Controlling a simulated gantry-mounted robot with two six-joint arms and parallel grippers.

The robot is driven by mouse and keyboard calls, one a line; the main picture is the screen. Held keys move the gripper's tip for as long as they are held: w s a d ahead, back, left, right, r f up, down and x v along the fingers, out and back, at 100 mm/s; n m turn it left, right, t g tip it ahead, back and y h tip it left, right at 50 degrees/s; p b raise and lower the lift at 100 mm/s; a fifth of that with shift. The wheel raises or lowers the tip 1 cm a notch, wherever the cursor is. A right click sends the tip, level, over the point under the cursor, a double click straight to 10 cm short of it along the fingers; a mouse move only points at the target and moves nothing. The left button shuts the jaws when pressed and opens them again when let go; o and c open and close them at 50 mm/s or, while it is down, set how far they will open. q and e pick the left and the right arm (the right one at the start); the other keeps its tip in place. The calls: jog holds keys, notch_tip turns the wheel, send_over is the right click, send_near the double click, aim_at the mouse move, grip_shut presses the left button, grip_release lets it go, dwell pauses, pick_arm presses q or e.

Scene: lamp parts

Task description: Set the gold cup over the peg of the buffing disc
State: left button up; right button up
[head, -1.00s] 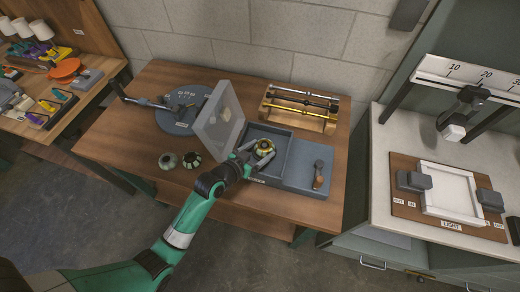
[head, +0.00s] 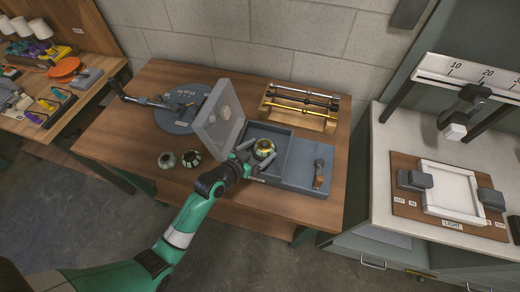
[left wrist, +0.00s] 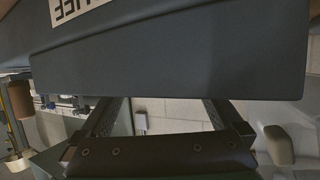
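The gold cup (head: 264,148) sits inside the open grey box (head: 284,136), toward its left side, with its round dark top facing up. What lies under it is hidden; I cannot make out the buffing disc or its peg there. My left gripper (head: 244,153) is just left of the cup at the box's front left wall, apart from it, empty. In the left wrist view, its two fingers (left wrist: 165,112) stand wide apart, below a dark blue-grey box wall (left wrist: 180,55) with a label. My right gripper is not in view.
A blue-grey round plate (head: 180,118) with an arm lies behind left. Two patterned cups (head: 167,160) (head: 191,159) stand front left. A rack of rods (head: 299,107) is behind; a lever (head: 319,174) stands right.

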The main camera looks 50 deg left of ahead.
pick_arm(q)
jog(key=p+v, duration=0.3)
jog(key=v, duration=0.8)
jog(key=shift+s, duration=0.25)
jog(key=shift+d+r, duration=0.1)
